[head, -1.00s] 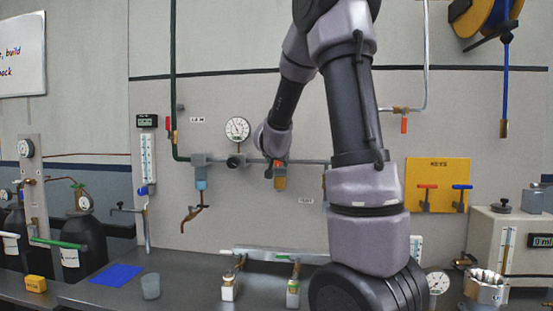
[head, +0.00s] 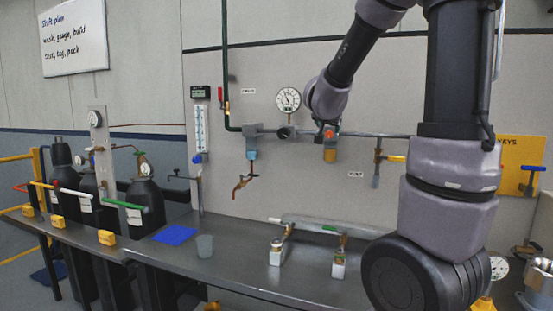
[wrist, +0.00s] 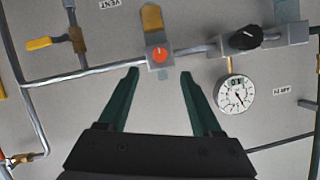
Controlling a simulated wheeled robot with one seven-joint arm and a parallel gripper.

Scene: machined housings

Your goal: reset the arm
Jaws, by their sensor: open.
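My gripper (wrist: 160,73) shows in the wrist view with its two dark green fingers apart and nothing between them. The fingertips point at the wall piping, just short of a square valve with an orange knob (wrist: 158,54). I cannot tell whether they touch anything. In the head view my arm reaches from the right side toward the wall panel. Its wrist end is near the orange-topped valve (head: 329,152), and the fingers cannot be made out there.
A round gauge (wrist: 235,93) and a black knob (wrist: 246,37) are close to the right finger in the wrist view. A yellow lever (wrist: 39,43) is at left.

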